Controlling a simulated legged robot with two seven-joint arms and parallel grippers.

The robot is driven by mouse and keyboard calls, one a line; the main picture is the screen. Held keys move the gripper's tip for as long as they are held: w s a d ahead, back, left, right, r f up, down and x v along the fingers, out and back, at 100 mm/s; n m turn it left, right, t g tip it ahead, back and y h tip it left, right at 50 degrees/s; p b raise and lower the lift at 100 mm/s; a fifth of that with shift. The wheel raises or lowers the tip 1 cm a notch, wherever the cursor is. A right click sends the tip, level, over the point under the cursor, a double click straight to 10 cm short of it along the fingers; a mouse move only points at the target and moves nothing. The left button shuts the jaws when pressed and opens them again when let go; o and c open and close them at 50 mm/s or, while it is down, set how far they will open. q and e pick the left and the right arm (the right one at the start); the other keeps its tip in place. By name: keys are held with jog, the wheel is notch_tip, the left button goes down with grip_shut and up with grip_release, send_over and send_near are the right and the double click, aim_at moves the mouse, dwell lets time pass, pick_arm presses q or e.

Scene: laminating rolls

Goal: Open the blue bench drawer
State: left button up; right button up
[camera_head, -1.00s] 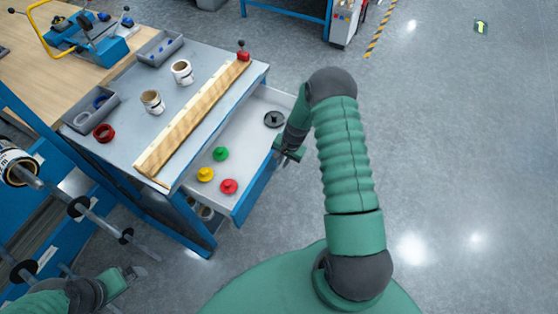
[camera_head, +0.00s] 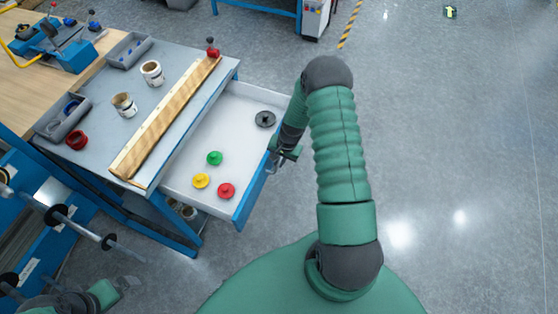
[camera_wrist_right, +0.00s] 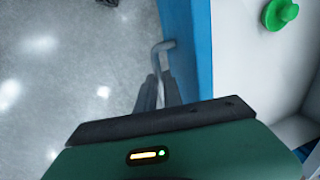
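The blue bench (camera_head: 152,192) stands at the left, and its blue-fronted drawer (camera_head: 236,118) is pulled well out, showing the pale inside. A black knob-like piece (camera_head: 265,119), a green one (camera_head: 214,158), a yellow one (camera_head: 201,181) and a red one (camera_head: 226,191) lie in it. My right gripper (camera_head: 277,163) is at the drawer front. In the right wrist view its dark fingers (camera_wrist_right: 158,92) are closed around the grey metal handle (camera_wrist_right: 163,48) on the blue front. My left gripper (camera_head: 124,285) is at the lower left, blurred, away from the drawer.
A rack with metal rods (camera_head: 85,228) stands at the lower left. The floor at right is clear.

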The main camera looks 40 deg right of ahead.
jog(key=shift+o, duration=0.9)
notch_tip(320, 180, up, 16)
jog(key=s+d, duration=0.1)
jog(key=s, duration=0.1)
jog(key=shift+s+d+r, duration=0.15)
jog(key=shift+s+d, duration=0.05)
jog(key=shift+s, duration=0.15)
